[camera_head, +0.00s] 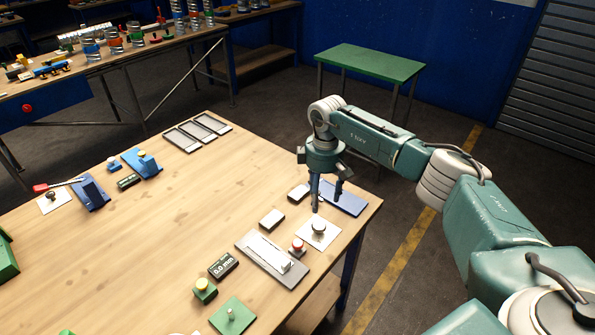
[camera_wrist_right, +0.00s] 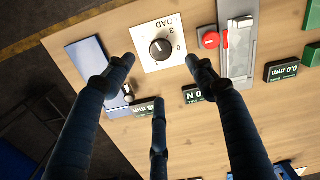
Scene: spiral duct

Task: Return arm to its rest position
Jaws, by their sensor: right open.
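My right arm reaches in from the right over the table (camera_head: 150,225). Its gripper (camera_head: 326,195) points down above the table's right end, open and empty. In the right wrist view its three dark fingers (camera_wrist_right: 160,72) are spread, with nothing between them. A white plate with a black dial knob (camera_head: 318,228) lies just below the fingertips in the head view. The knob (camera_wrist_right: 161,48), with "LOAD" printed by it, shows clear of the fingers in the wrist view. My left gripper is not in view.
A red button (camera_head: 298,244), a grey slider panel (camera_head: 262,252), a blue plate (camera_head: 347,199) and small dark display boxes (camera_head: 223,265) surround the dial. A green side table (camera_head: 370,62) stands behind my right arm. The table's middle is clear.

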